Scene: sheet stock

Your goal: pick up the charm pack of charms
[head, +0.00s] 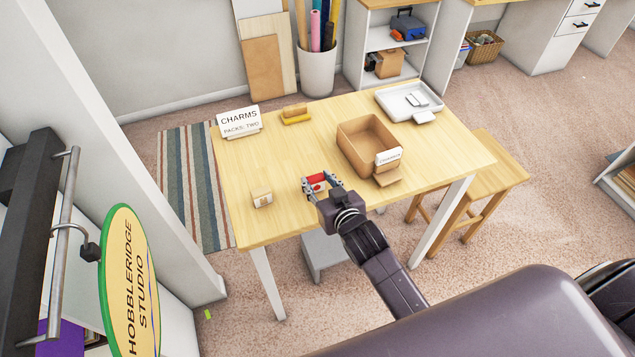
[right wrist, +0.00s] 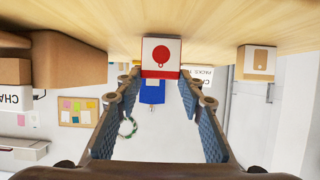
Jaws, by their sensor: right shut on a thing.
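The charm pack is a small box with a red band and a white face bearing a red charm picture. It shows red in the head view (head: 317,179) and sits between the fingertips in the right wrist view (right wrist: 160,53). My right gripper (head: 320,184) is shut on it, low at the near side of the wooden table (head: 260,155). A clear gap under the pack cannot be made out. A second small box (head: 262,198), pale with a tan picture, stands to the left and also shows in the right wrist view (right wrist: 256,62). My left gripper is not in view.
A brown open box (head: 358,140) with a label card (head: 388,156) stands right of the gripper. A white tray (head: 392,105) with small items lies at the far right. A CHARMS sign (head: 239,121) and a yellow-brown block (head: 296,115) stand at the back. The table's left-middle is clear.

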